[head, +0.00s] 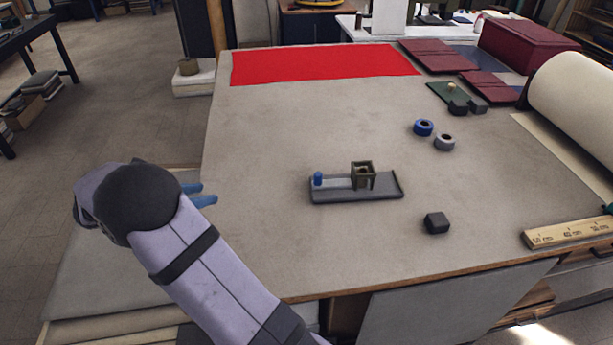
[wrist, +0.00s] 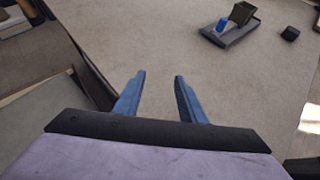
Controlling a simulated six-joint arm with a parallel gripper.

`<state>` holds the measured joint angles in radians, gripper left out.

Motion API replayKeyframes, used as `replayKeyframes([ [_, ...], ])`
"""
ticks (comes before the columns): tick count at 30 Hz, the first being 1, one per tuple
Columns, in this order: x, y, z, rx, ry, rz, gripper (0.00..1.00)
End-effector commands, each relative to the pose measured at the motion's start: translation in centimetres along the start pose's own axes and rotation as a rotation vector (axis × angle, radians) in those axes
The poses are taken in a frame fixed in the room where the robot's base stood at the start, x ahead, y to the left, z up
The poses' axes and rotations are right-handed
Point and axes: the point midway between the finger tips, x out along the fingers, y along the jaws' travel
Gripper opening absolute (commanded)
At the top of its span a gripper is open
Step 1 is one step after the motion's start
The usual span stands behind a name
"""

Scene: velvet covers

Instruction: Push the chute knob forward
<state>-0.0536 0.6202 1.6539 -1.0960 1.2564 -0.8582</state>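The chute is a low dark grey tray (head: 370,195) on the middle of the table, with a small olive-brown square frame (head: 363,175) standing on it. A blue knob (head: 318,179) stands upright at the tray's left end; the knob also shows in the wrist view (wrist: 222,25), near the top right. My gripper (head: 205,194) is at the table's left edge, well left of the knob and touching nothing. In the wrist view my gripper (wrist: 159,78) has its two blue fingers apart with nothing between them.
A black cube (head: 437,222) lies right of the chute, toward the front edge. Blue (head: 423,127) and grey (head: 444,142) rings lie behind it. A red area (head: 325,64) covers the table's back left. A wooden ruler (head: 570,232) lies at right. The tabletop between gripper and chute is clear.

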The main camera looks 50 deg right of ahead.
Motion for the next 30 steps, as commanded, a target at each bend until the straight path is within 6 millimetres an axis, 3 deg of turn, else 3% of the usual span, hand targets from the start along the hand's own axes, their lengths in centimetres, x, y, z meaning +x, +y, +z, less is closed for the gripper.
replayKeyframes([
  [1, 3.1, -1.1, 1.5, 0.036, -0.025, -0.077, 0.37],
  [3, 6.7, -2.8, 3.7, 0.082, -0.062, -0.181, 0.37],
  [6, 11.2, -5.8, 6.5, 0.14, -0.108, -0.322, 0.37],
  [10, 15.1, -9.4, 9.1, 0.192, -0.15, -0.462, 0.37],
  [15, 17.4, -12.1, 10.7, 0.225, -0.177, -0.556, 0.37],
  [24, 18.1, -12.9, 11.2, 0.231, -0.183, -0.575, 0.37],
  [30, 19.7, -14.1, 11.4, 0.23, -0.182, -0.578, 0.37],
])
